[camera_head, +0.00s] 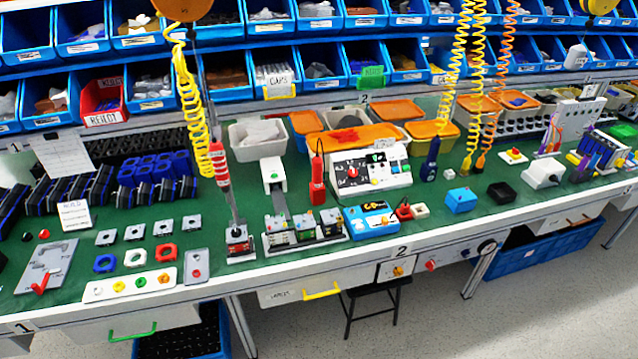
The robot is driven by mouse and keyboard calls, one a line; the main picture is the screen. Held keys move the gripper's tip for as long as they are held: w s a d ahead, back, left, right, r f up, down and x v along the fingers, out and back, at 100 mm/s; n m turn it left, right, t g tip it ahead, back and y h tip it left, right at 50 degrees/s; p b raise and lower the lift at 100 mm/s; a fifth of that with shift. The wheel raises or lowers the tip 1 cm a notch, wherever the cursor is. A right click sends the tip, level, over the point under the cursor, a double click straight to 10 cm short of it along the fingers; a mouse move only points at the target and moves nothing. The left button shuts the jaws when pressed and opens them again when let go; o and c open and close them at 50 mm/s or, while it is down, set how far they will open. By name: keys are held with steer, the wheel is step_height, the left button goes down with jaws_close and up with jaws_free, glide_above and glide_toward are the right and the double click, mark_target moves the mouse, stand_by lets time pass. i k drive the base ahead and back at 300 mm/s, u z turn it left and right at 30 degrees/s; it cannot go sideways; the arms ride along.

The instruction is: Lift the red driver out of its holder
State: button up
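A red driver (220,164) with a pale band stands nearly upright at the left middle of the bench, at the lower end of a yellow coiled cord. A thin shaft runs down from it toward a small grey and dark block (237,243) near the bench's front edge. I cannot tell whether this block is its holder or whether the tip sits inside it. My gripper is not in view.
The white test box (372,172) with a dial stands right of the red tools. A tray of small units (304,232) lies just right of the block. A blue driver (430,160) hangs farther right. Blue parts bins (220,80) line the back. Coiled cords hang over the bench.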

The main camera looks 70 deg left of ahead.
mark_target(317, 162)
steer(key=k, duration=1.1)
steer(key=u, duration=2.95)
steer(key=i, duration=0.55)
steer(key=z, duration=0.35)
